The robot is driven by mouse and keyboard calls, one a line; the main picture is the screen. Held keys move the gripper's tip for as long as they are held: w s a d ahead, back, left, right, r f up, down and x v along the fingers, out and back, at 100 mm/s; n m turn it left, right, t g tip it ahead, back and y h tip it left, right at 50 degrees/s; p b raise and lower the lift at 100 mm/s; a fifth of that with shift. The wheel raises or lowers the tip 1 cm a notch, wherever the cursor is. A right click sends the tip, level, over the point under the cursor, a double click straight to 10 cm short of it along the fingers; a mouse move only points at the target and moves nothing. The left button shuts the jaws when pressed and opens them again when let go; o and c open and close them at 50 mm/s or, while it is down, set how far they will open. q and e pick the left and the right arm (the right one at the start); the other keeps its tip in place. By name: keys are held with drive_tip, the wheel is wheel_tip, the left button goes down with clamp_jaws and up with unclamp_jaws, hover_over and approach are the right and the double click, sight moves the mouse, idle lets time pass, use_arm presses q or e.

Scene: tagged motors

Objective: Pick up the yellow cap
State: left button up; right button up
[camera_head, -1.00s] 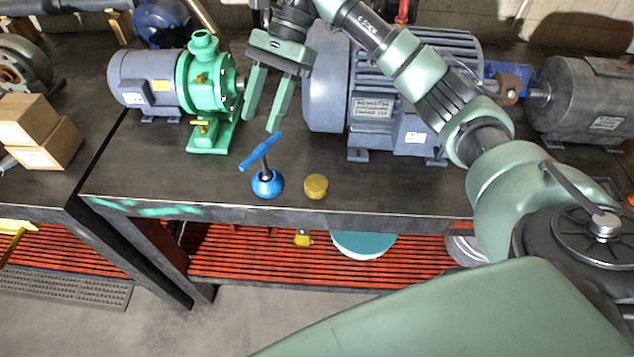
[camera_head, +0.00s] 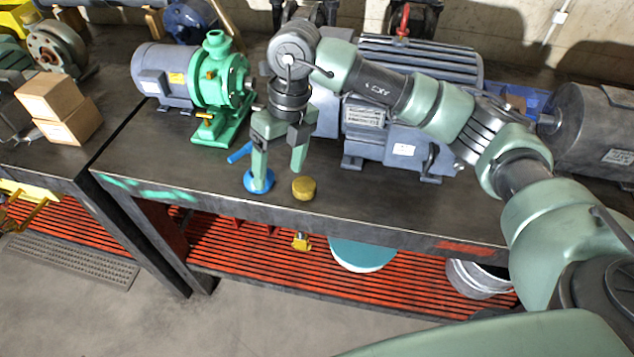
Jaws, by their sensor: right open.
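The yellow cap (camera_head: 303,188) is a short, round, dull-yellow piece lying on the dark bench top (camera_head: 400,205) near its front edge. My right gripper (camera_head: 279,180) points down just left of the cap, with its two green fingers spread and nothing seen between them that it grips. The right finger's tip is just above the cap in the picture; I cannot tell whether they touch. The left finger is in front of a blue T-handled piece (camera_head: 251,182) and hides part of it. My left gripper is not in view.
A green pump with a grey motor (camera_head: 217,85) stands left on the bench. A large grey-blue motor (camera_head: 375,135) stands behind my right arm. Cardboard boxes (camera_head: 60,110) sit on the left bench. A red slatted shelf (camera_head: 240,250) below holds a teal-topped round container (camera_head: 362,255).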

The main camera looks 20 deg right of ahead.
sight(304, 184)
drive_tip(key=d, duration=0.1)
drive_tip(key=w+d+m+h, duration=0.1)
drive_tip(key=d, duration=0.1)
drive_tip(key=d+m+h, duration=0.1)
drive_tip(key=d, duration=0.1)
drive_tip(key=shift+w+d+r, duration=0.1)
drive_tip(key=shift+w, duration=0.3)
drive_tip(key=shift+d+m+t+h, duration=0.3)
drive_tip(key=shift+m, duration=0.1)
drive_tip(key=shift+s+a+f, duration=0.1)
drive_tip(key=shift+s+f, duration=0.1)
drive_tip(key=shift+f, duration=0.15)
drive_tip(key=shift+a+f+p, duration=0.15)
drive_tip(key=shift+f+p, duration=0.45)
drive_tip(key=shift+f, duration=0.3)
wheel_tip(304, 184, down, 4)
drive_tip(key=shift+s+r+p, duration=0.1)
drive_tip(key=shift+s+p, duration=0.05)
drive_tip(key=shift+p, duration=0.65)
drive_tip(key=shift+a+f, duration=0.1)
drive_tip(key=shift+f, duration=0.45)
use_arm(q)
drive_tip(key=r, duration=0.2)
drive_tip(key=w, duration=0.1)
drive_tip(key=shift+d+r, duration=0.3)
drive_tip(key=shift+r, duration=0.1)
